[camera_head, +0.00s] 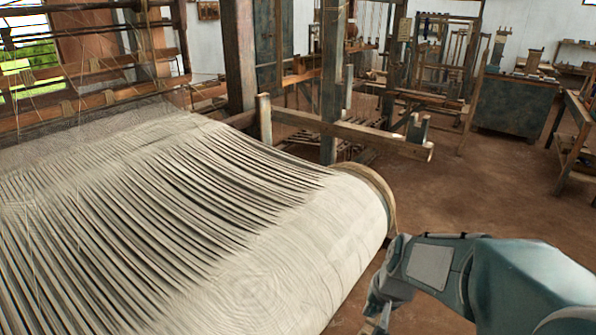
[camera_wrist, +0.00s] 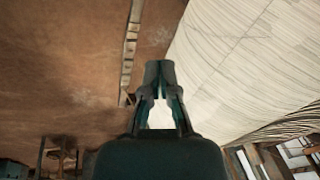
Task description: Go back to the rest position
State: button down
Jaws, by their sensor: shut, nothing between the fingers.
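My gripper (camera_wrist: 159,72) is in the middle of the wrist view, its fingertips together and nothing between them. In the head view my arm reaches in from the lower right, and the gripper (camera_head: 376,318) points down at the bottom edge, partly cut off. It is just right of the loom's cloth roll (camera_head: 330,235), which is wound with pale cloth. The cloth roll also fills the upper right of the wrist view (camera_wrist: 240,60). I cannot tell the exact gap between gripper and roll.
Pale warp threads (camera_head: 130,190) stretch across the left. A wooden beam (camera_head: 350,133) and posts stand behind the roll. Bare brown floor (camera_head: 480,195) lies open to the right. A dark cabinet (camera_head: 513,103) and a wooden bench (camera_head: 575,140) stand farther off.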

jog(key=s+r+n+t+h, duration=0.1)
jog(key=s+r+n+t, duration=0.2)
jog(key=s+r, duration=0.9)
jog(key=shift+s+d+r+h, duration=0.2)
jog(key=shift+s+d+h, duration=0.15)
jog(key=shift+s, duration=0.85)
jog(key=shift+a, duration=0.15)
